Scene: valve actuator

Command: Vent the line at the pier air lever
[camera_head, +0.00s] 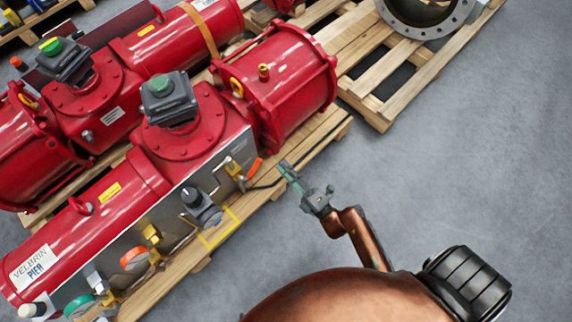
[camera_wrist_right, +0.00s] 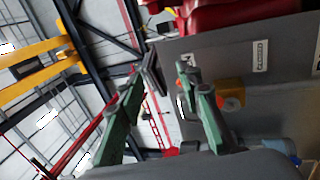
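The pier actuator (camera_head: 110,200) is a long red cylinder unit, with a "VELBRIN PIER" label (camera_head: 35,263) at its lower left end. On its grey side panel, a small yellow valve (camera_head: 233,168) has an orange lever (camera_head: 254,169) sticking out at the right end. My right gripper (camera_head: 284,170) is just right of this lever, apart from it and empty. In the right wrist view its green fingers (camera_wrist_right: 168,76) stand apart. An orange part on a yellow block (camera_wrist_right: 232,100) shows there beside the right finger, partly hidden. My left gripper is not in view.
The panel also carries a dark knob (camera_head: 200,205) with a yellow frame below it, an orange round handle (camera_head: 134,259) and a green one (camera_head: 79,305). A wooden pallet (camera_head: 320,142) lies under the actuator. A second red actuator (camera_head: 90,105) stands behind. Grey floor is clear at right.

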